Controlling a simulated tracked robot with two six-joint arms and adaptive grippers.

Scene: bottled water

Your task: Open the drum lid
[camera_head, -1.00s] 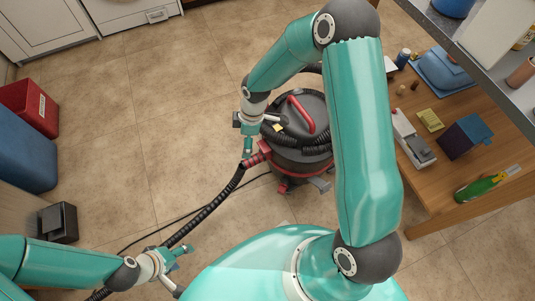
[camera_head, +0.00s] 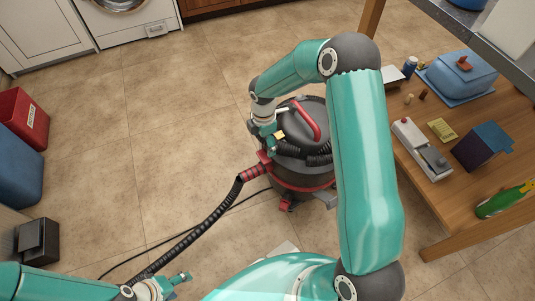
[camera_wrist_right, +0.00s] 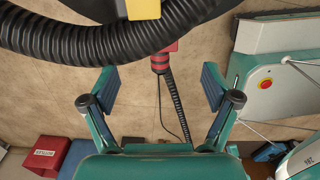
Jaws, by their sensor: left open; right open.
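The drum is a dark vacuum canister (camera_head: 305,178) standing on the floor, with a black lid (camera_head: 290,120) and a red curved handle (camera_head: 308,118) on top. A black ribbed hose (camera_head: 205,220) runs from its red inlet; a thick hose loop is wrapped around it, also across the top of the right wrist view (camera_wrist_right: 90,42). My right gripper (camera_head: 268,140) is at the drum's left side, close to the lid edge; in the right wrist view (camera_wrist_right: 158,88) it is open with nothing between the fingers. Contact is unclear. My left gripper (camera_head: 180,280) is open and empty at the bottom, away from the drum.
A wooden table (camera_head: 420,190) with a blue container (camera_head: 462,72), a green bottle (camera_head: 503,200) and small items stands right of the drum. A red bin (camera_head: 22,120) and a dark box (camera_head: 37,240) are at the left. The tiled floor between is mostly clear.

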